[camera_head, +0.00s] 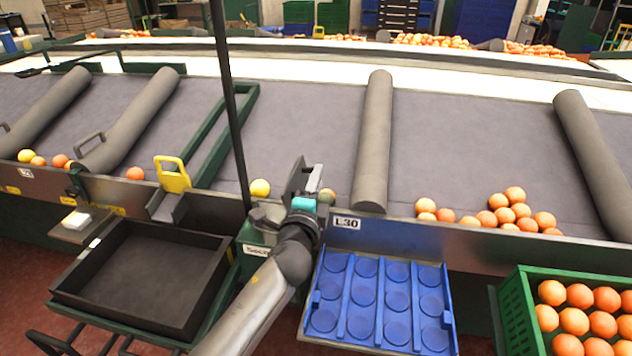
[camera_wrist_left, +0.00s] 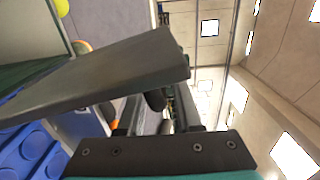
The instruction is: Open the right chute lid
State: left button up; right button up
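My left gripper (camera_head: 304,178) is at the front rim of the grey sorting table, just left of the L30 label (camera_head: 346,223). A grey flat plate (camera_wrist_left: 100,78) crosses close in front of it in the left wrist view; I cannot tell whether this plate is the right chute lid or whether the fingers touch it. The finger gap is unclear. A yellow handle (camera_head: 172,174) stands above a metal chute (camera_head: 168,207) farther left, apart from my gripper. My right gripper is not in view.
A black tray (camera_head: 72,281) stands below the metal chute. A blue tray (camera_head: 313,291) with round recesses is below the L30 label. A green crate (camera_head: 515,312) of oranges stands at right. Dark rolls (camera_head: 374,140) divide the table. Loose oranges (camera_head: 507,214) lie along its front.

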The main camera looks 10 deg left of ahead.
pick_arm(q)
jog(key=shift+o, duration=0.8)
jog(key=shift+s, duration=0.1)
jog(key=s+p, duration=0.1)
jog(key=s, duration=1.4)
jog(key=shift+a, duration=0.3)
jog(key=shift+f, duration=0.1)
